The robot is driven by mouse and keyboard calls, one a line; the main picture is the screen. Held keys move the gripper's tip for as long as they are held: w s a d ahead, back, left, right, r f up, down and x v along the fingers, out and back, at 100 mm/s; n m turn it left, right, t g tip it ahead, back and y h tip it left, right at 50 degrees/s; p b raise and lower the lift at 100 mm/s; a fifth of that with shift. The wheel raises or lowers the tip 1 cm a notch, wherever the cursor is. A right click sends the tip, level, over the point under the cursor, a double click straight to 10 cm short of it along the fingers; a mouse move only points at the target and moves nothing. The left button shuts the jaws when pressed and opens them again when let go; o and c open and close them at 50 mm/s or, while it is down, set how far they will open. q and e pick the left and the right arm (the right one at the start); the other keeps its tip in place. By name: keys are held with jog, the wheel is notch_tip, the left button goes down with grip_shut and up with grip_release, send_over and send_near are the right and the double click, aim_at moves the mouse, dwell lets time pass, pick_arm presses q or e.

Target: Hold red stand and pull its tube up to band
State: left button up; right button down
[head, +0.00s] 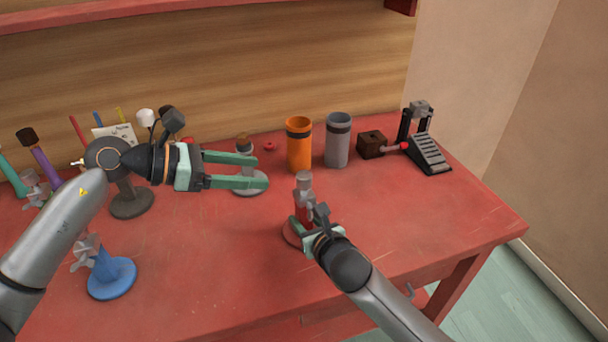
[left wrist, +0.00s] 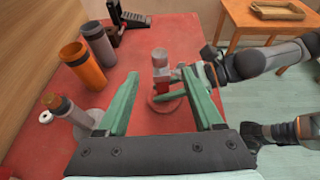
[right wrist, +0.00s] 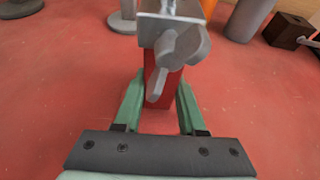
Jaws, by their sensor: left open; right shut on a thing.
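The red stand (head: 299,208) stands upright on the table, with a round red base and a grey collar with a wing knob on top. Its grey tube (head: 303,181) shows only a short length above the collar; I cannot make out a band. My right gripper (head: 304,222) is shut on the red post, below the knob (right wrist: 178,52) in the right wrist view. My left gripper (head: 264,172) is open and empty, left of the tube and apart from it. In the left wrist view the red stand (left wrist: 162,76) shows beyond the open fingers (left wrist: 161,88).
A grey stand (head: 248,184) is close behind my left fingers. An orange cup (head: 299,150) and a grey cup (head: 337,145) stand behind the red stand. A brown block (head: 371,144) and a black pedal (head: 428,150) are back right. A blue stand (head: 111,277) is front left.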

aim_at(302, 175)
pick_arm(q)
jog(key=x, duration=1.1)
jog(key=shift+w+d+f, duration=0.2)
jog(key=shift+d, duration=0.05)
grip_shut()
jog(key=shift+r, duration=0.1)
dwell(1.0)
